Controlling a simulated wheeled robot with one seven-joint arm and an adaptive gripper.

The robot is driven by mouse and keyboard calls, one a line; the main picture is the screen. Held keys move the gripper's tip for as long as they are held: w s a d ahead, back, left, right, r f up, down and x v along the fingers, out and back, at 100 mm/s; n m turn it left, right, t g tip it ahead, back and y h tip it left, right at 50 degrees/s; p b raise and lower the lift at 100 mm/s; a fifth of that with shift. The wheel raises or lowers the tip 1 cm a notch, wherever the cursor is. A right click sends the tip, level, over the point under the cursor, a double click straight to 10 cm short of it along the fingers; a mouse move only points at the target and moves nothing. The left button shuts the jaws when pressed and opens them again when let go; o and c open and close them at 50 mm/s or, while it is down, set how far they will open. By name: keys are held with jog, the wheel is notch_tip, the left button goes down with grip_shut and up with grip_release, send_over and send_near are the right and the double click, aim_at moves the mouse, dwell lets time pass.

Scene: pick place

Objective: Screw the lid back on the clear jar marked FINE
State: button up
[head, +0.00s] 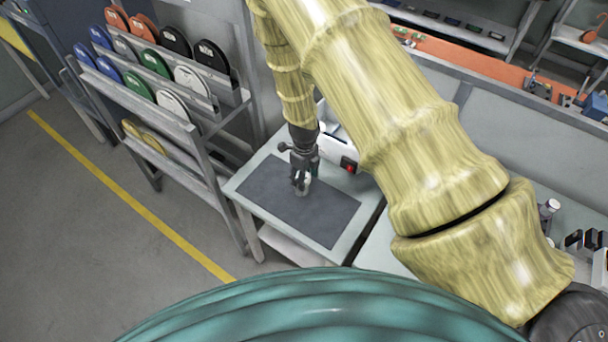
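My gripper (301,187) points down over the dark grey mat (265,185) on the small table. A small pale, clear-looking object (305,188) shows at its fingertips, close to the mat. It may be the clear jar, but it is too small and too covered by the fingers to be sure. I cannot read any FINE mark or make out a lid. I cannot tell whether the fingers are shut on it or only around it.
A white machine with a red switch (347,164) stands at the table's back edge, beside my arm. A rack of coloured discs (156,65) stands left. A small white-topped container (549,207) and dark items (583,240) are on the right bench. The mat's front is clear.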

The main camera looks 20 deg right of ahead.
jog(key=shift+s+a+m+p, duration=0.1)
jog(key=shift+m+p, duration=0.8)
jog(key=shift+m, duration=0.7)
jog(key=o, duration=0.8)
jog(key=shift+c, duration=0.2)
jog(key=shift+c, duration=1.2)
jog(key=shift+r, duration=0.15)
